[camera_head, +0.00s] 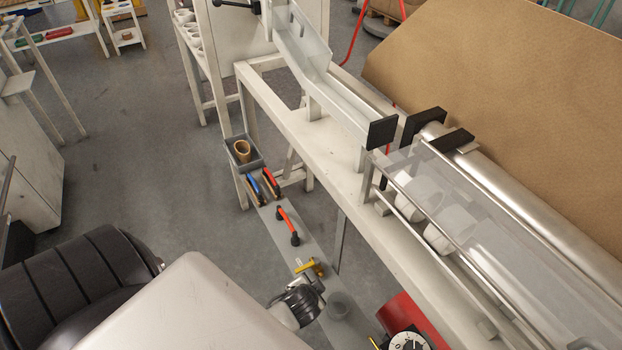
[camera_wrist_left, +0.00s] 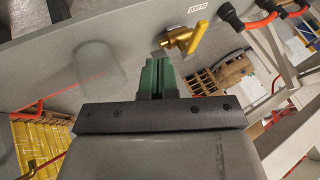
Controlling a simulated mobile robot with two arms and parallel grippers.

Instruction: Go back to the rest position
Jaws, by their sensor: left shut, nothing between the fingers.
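My left gripper (camera_wrist_left: 157,80) shows in the left wrist view as two green fingers pressed together above a dark plate. It is shut and empty. A brass valve with a yellow handle (camera_wrist_left: 188,38) is just beyond its fingertips, to the upper right, on a grey panel (camera_wrist_left: 115,30). The gripper looks apart from the valve. In the head view the valve's yellow handle (camera_head: 309,267) is at the lower middle, beside a dark and silver jointed part. The gripper's fingers cannot be made out there. My right gripper is in neither view.
An orange handle (camera_head: 288,225), red and blue tools (camera_head: 263,186) and a grey bin (camera_head: 233,144) with a cardboard core line the panel. A white machine frame (camera_head: 300,135) with rollers and a clear cover stands at right. Open floor (camera_head: 130,165) lies to the left.

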